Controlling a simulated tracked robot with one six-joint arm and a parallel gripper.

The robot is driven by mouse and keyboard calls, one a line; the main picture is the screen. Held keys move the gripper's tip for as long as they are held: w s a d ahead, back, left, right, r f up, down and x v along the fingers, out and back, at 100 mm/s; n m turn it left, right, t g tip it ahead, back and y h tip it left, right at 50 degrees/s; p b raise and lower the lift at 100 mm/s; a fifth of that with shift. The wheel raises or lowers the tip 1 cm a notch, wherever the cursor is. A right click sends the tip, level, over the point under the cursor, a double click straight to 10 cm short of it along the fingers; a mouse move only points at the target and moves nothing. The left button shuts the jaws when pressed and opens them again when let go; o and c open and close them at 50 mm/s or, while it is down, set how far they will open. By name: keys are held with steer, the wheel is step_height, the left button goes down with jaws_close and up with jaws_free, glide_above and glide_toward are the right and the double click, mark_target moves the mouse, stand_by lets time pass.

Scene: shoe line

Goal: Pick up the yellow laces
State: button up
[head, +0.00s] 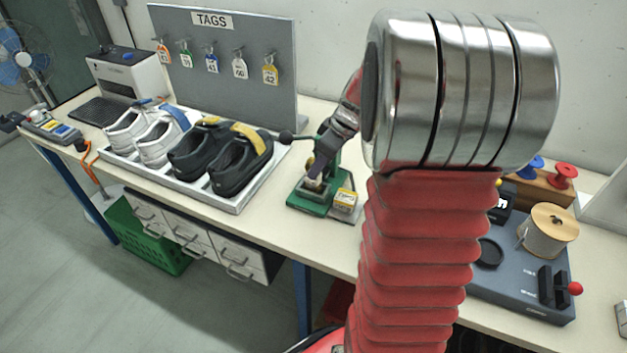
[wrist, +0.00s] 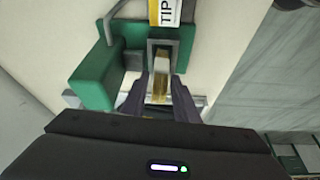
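A yellow strip that looks like laces (head: 251,136) lies over the right-hand black shoe (head: 240,170) in the head view. My gripper (head: 316,172) points down at the green press (head: 318,204), to the right of the shoes. In the wrist view, the two dark fingers of my gripper (wrist: 160,78) stand a little apart over the green press (wrist: 92,80). A pale and yellowish piece (wrist: 158,97) shows between them. I cannot tell whether it is laces or part of the press, or whether the fingers touch it.
A white tray (head: 237,209) holds white and black shoes left of the press. A grey tag board (head: 220,65) stands behind. A small yellow-labelled box (head: 345,200) stands beside the press. A spool (head: 546,232) stands at right. My arm hides the bench middle.

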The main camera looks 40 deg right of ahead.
steer(key=shift+f, duration=0.1)
steer(key=shift+x, duration=2.55)
jaws_close()
